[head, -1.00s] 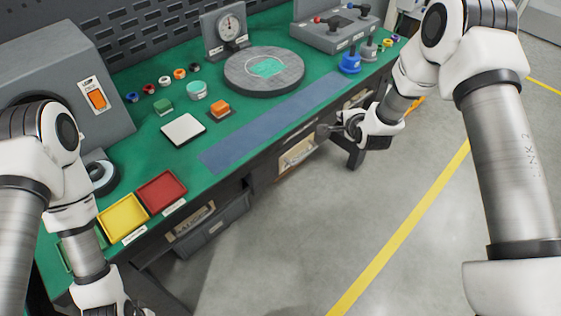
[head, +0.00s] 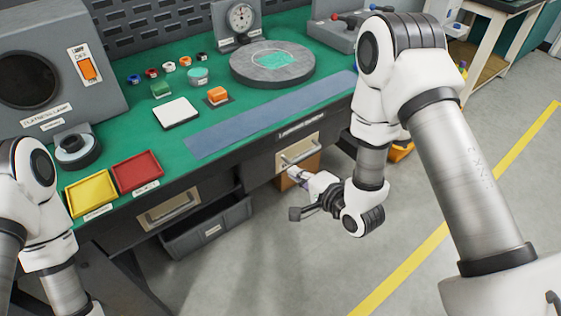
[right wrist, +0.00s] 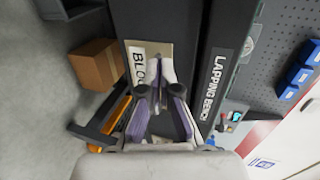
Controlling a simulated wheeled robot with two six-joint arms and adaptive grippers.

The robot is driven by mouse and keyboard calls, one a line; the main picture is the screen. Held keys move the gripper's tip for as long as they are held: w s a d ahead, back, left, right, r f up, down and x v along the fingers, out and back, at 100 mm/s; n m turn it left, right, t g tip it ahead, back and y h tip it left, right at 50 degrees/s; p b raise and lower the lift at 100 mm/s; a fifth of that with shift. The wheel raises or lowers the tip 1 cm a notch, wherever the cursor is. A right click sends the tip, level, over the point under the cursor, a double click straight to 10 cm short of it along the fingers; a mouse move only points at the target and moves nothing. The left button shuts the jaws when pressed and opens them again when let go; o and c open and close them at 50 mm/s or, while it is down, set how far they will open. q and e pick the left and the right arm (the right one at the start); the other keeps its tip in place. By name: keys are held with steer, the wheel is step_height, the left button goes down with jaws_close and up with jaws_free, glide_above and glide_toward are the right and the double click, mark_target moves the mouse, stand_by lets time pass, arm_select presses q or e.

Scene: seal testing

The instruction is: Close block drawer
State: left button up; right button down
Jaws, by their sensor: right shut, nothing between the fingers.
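The block drawer's beige front (head: 308,146) with a bar handle sits under the bench's front edge. Its label, partly hidden by my fingers and reading "BLO", shows in the right wrist view (right wrist: 147,66). Its front looks close to flush with the bench; I cannot tell whether a small gap is left. My right gripper (head: 300,174) is shut and empty just in front of and below the drawer front. In the right wrist view its fingers (right wrist: 160,92) overlap the label panel; contact is unclear. My left gripper is out of view, only its arm shows.
A second beige-fronted drawer (head: 168,211) and a grey bin (head: 206,231) are further left under the bench. A cardboard box (right wrist: 97,66) stands on the floor beyond the drawer. The green bench top (head: 140,128) holds trays and small parts. Floor in front is clear.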

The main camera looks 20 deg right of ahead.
mark_target(274, 152)
steer(key=x, duration=0.4)
steer(key=r+x, duration=0.1)
steer(key=x, duration=0.1)
steer(key=shift+w+a, duration=0.2)
steer(key=shift+w, duration=0.25)
steer(key=w, duration=0.1)
steer(key=w+a, duration=0.1)
steer(key=w, duration=0.2)
steer(key=shift+w+a+f, duration=0.1)
steer(key=shift+w+a, duration=0.05)
steer(key=shift+a, duration=0.15)
steer(key=shift+d, duration=0.1)
